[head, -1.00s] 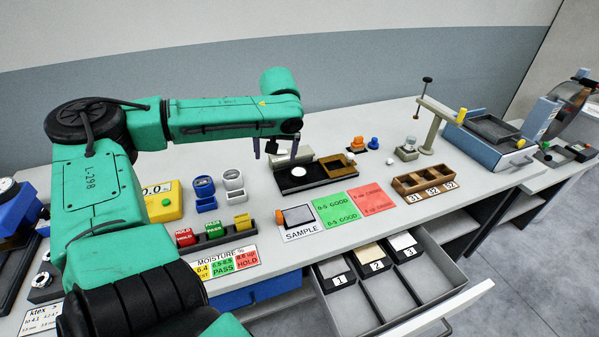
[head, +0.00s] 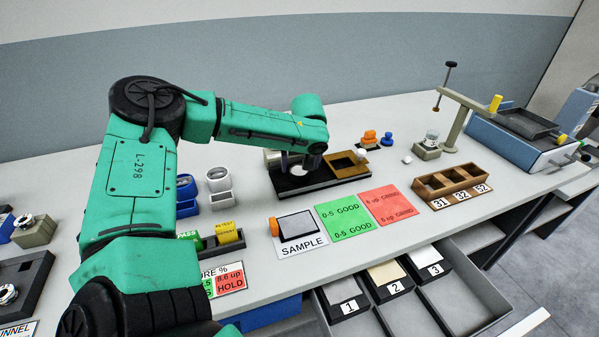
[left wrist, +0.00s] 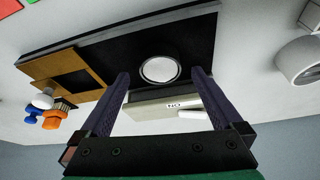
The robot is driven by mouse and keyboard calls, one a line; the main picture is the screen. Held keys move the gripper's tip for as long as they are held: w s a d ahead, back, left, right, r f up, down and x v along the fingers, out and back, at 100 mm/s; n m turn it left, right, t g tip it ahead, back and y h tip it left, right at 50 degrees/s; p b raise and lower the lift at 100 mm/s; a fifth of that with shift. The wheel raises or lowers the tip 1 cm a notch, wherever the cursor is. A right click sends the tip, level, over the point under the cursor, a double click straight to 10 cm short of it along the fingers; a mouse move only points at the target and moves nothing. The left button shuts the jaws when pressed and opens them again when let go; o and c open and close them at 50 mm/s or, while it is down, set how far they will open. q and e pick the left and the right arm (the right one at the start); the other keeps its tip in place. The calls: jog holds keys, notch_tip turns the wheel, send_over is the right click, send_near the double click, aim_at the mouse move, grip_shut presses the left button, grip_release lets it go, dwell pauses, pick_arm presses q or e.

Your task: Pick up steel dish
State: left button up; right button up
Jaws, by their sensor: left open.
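The steel dish (left wrist: 160,69) is a small round pale disc with a shiny rim. It sits on a black board (left wrist: 110,50) in the left wrist view, the same board that shows in the head view (head: 318,184). My left gripper (head: 297,163) hangs over the board, below the green wrist. In the left wrist view its two dark fingers (left wrist: 160,73) are spread apart, with the dish between their tips in the picture. I cannot tell the remaining height. In the head view the gripper mostly hides the dish. My right gripper is not in view.
A brown square frame (head: 361,160) lies on the board's right end. Blue (head: 186,193) and white (head: 219,188) holders stand to the left. A sample card (head: 298,240) and green (head: 343,218) and red (head: 385,205) cards lie in front. An open drawer (head: 430,325) juts out below.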

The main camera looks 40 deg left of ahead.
aim_at(299, 170)
pick_arm(q)
jog(key=shift+x, duration=1.55)
jog(key=shift+r, duration=0.1)
grip_shut()
notch_tip(299, 170, up, 20)
jog(key=shift+b, duration=0.4)
